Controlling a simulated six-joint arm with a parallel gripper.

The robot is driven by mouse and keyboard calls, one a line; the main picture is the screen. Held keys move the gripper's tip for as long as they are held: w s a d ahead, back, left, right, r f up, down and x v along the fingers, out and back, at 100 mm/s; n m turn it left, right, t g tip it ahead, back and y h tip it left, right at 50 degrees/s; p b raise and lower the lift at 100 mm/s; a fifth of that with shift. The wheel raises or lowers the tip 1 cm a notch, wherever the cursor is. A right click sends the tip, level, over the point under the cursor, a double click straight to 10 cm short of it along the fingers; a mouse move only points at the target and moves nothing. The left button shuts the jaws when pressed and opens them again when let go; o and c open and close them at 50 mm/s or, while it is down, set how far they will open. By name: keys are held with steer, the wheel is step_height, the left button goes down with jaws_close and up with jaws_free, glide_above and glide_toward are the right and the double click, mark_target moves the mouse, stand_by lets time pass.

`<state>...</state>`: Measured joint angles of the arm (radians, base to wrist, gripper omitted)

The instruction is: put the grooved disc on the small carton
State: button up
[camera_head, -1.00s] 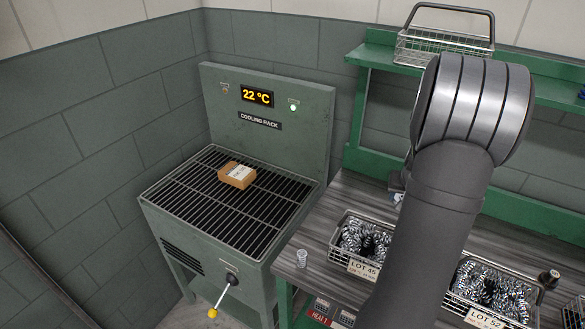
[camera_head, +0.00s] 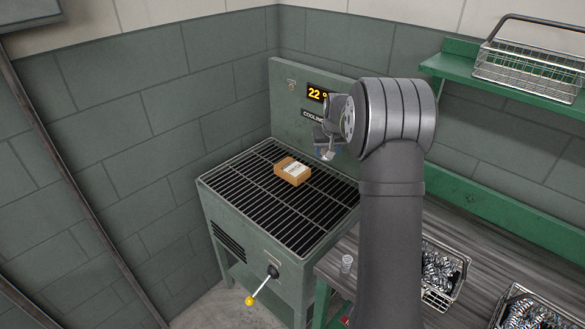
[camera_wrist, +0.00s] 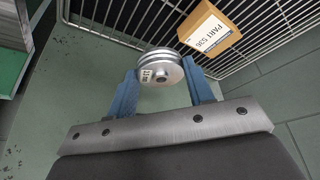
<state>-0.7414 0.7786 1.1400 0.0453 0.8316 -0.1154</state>
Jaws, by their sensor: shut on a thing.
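The grooved disc (camera_wrist: 160,67) is a silvery metal wheel with a small white label, held between the two blue fingers of my gripper (camera_wrist: 160,82) in the wrist view. The small carton (camera_wrist: 210,32) is a brown box with a white label reading PART 536. It lies on the rack, beyond the disc and to its right in the wrist view. In the head view the carton (camera_head: 292,171) sits on the rack's dark grate. My gripper (camera_head: 326,150) is above the rack, right of the carton, partly hidden by my wrist. The disc is hard to make out there.
The green cooling rack (camera_head: 245,232) has a barred top, an upright back panel and a front lever with a yellow knob (camera_head: 250,301). The grate around the carton is clear.

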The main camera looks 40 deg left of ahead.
glide_above(293, 173)
steer(key=s+d, duration=0.1)
step_height(293, 173, down, 7)
steer(key=shift+d+r, duration=0.1)
steer(key=shift+r, duration=0.05)
steer(key=shift+f, duration=2.05)
steer(key=shift+f, duration=0.15)
steer(key=o, duration=1.2)
steer(key=shift+c, duration=0.2)
steer(key=v, duration=1.2)
